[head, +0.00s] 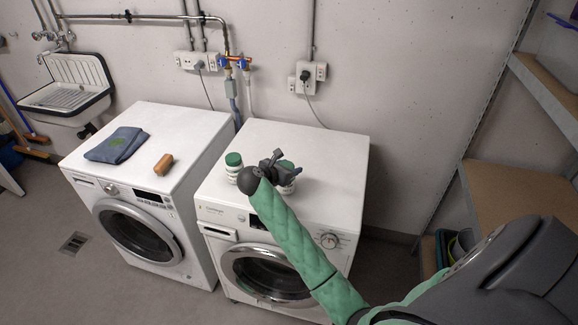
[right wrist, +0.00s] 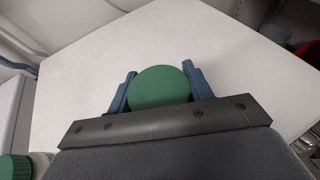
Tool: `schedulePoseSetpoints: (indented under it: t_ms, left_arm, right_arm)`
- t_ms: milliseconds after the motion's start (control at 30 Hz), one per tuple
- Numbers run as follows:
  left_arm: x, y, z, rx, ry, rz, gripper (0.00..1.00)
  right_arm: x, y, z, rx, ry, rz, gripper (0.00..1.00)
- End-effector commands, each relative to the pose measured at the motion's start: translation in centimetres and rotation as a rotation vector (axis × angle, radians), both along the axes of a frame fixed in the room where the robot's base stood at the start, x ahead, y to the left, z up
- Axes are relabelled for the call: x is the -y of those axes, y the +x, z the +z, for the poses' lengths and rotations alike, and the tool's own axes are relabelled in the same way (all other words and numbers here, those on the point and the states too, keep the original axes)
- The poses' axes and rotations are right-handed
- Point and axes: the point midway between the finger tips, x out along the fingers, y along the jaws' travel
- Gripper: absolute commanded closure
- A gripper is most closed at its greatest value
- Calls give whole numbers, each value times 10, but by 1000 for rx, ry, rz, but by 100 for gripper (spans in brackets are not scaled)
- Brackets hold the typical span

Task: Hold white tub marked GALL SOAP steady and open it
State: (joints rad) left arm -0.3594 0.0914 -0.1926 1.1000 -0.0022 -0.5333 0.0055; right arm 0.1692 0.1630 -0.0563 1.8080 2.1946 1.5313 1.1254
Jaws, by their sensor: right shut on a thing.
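Two white tubs with green lids stand on the right washing machine; no marking is readable on either, so I cannot tell which says GALL SOAP. One tub (head: 233,168) stands free, left of my right gripper, and its lid also shows at the lower left of the right wrist view (right wrist: 14,168). The other tub (head: 287,188) is partly hidden behind my right gripper (head: 282,168). In the right wrist view, the fingers are shut on both sides of its round green lid (right wrist: 160,87). That lid is on the tub. My left gripper is not in view.
The right washing machine (head: 335,160) has a clear white top around the tubs. The left washing machine (head: 185,125) carries a folded blue cloth (head: 117,145) and a brown block (head: 163,164). Shelves (head: 520,195) stand at the right, and pipes run along the wall behind.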

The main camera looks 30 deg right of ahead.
Motion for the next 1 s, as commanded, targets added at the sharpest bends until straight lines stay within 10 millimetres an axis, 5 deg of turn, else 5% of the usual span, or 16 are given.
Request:
schedulePoseSetpoints:
  t_ms: [567, 600, 667, 1000]
  left_arm:
    - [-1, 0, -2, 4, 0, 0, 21]
    - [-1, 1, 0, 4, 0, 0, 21]
    - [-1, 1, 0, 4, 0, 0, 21]
    - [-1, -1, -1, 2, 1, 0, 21]
  right_arm:
    - [0, 0, -8, 1, 2, -1, 100]
    - [0, 0, -7, 1, 1, 0, 44]
    - [0, 0, -7, 1, 1, 0, 32]
    - [0, 0, -7, 1, 1, 0, 28]
